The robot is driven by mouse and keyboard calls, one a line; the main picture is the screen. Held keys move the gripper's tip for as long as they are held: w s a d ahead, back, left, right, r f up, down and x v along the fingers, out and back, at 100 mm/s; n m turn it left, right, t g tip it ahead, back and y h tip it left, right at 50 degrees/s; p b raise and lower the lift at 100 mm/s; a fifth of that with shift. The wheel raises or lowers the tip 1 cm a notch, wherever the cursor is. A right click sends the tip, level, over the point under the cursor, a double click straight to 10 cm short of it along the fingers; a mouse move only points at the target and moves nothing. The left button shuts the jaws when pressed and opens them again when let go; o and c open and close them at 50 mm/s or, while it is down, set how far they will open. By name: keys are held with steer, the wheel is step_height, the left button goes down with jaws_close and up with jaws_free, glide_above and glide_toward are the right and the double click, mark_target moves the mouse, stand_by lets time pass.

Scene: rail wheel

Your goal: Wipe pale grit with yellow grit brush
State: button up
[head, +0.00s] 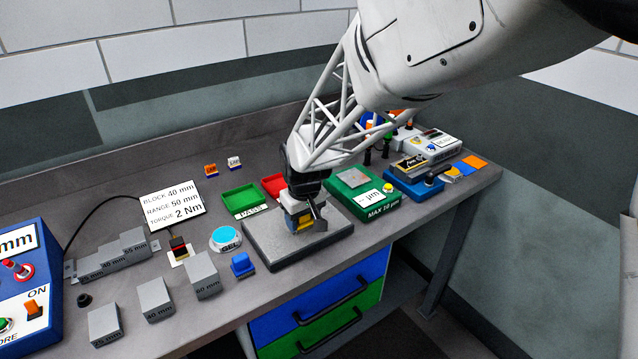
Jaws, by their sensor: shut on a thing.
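A blue block-shaped tool (242,265) stands left of the plate, beside the gel pad (226,237). Green (243,198) and red (272,186) trays lie behind. A green gauge base (372,205) stands close right. Grey blocks (202,273) stand left. Drawers (325,300) are below the front edge.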

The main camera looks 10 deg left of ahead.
mark_target(322, 217)
steer(key=shift+w+d+f, duration=0.2)
steer(key=shift+w+d, duration=0.1)
steer(key=shift+d, duration=0.05)
steer(key=shift+w+d+r, duration=0.2)
steer(key=shift+w+d, duration=0.35)
steer(key=shift+w+d+f, duration=0.15)
steer(key=shift+w+d, duration=1.3)
steer(key=shift+w, duration=0.05)
steer(key=shift+s+a, duration=0.25)
steer(key=shift+s, duration=0.05)
steer(key=shift+s+a, duration=0.35)
steer(key=shift+a, duration=0.05)
steer(key=shift+s+a, duration=0.9)
steer(key=shift+a, duration=0.05)
steer(key=shift+s+a, duration=0.25)
steer(key=shift+s, duration=0.05)
steer(key=shift+s+a, duration=0.8)
steer(key=shift+s+a+r, duration=0.2)
steer(key=shift+s+a, duration=0.4)
steer(key=shift+r, duration=3.85)
